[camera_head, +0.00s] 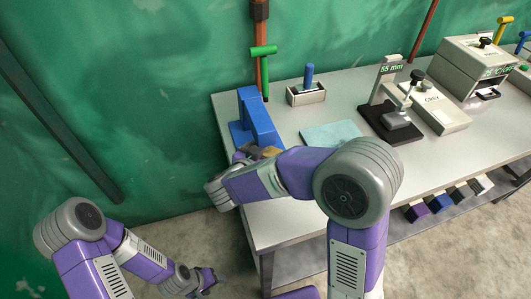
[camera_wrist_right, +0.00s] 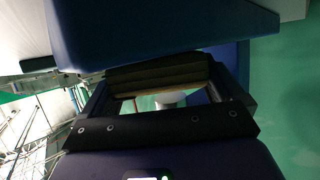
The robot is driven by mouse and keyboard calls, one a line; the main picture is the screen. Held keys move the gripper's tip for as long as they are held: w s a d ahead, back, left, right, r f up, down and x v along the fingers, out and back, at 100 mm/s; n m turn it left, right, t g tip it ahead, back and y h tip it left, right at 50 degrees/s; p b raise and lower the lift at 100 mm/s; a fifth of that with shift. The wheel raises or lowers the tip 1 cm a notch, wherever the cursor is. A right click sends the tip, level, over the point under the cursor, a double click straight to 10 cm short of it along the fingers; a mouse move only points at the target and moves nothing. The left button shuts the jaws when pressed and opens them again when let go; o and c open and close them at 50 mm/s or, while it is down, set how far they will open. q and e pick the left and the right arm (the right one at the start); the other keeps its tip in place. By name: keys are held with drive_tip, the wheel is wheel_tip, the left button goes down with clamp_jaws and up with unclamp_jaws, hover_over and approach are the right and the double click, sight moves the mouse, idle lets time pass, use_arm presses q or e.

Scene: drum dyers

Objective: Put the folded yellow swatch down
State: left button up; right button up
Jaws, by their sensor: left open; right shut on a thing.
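My right gripper (camera_head: 256,153) is at the left end of the table, close in front of the blue stand (camera_head: 258,118). It is shut on the folded yellow swatch (camera_wrist_right: 160,72), which lies across between the fingers in the right wrist view and looks dark olive in shadow. A small tan bit of the swatch (camera_head: 270,150) shows in the head view; my arm hides the rest. I cannot tell whether the swatch touches the stand or the table. My left gripper (camera_head: 213,280) is open and empty, low beside the table.
A light blue cloth (camera_head: 331,134) lies flat on the table. Behind it is a grey holder (camera_head: 306,94) with a blue handle. A press marked 55 mm (camera_head: 392,118) and a white box (camera_head: 475,65) stand further right. Coloured blocks (camera_head: 441,203) sit under the front edge.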

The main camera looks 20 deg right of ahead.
drive_tip(key=shift+f, duration=0.1)
drive_tip(key=o, duration=0.7)
drive_tip(key=shift+s+a+r, duration=0.1)
drive_tip(key=shift+a+r, duration=0.05)
drive_tip(key=shift+r, duration=0.1)
drive_tip(key=p+v, duration=0.3)
drive_tip(key=v, duration=0.7)
drive_tip(key=shift+s+a+r, duration=0.1)
drive_tip(key=shift+s+a, duration=0.1)
drive_tip(key=shift+a, duration=0.05)
drive_tip(key=shift+s+a+r+p, duration=0.1)
drive_tip(key=shift+s+a+p, duration=0.2)
drive_tip(key=shift+s+p, duration=0.1)
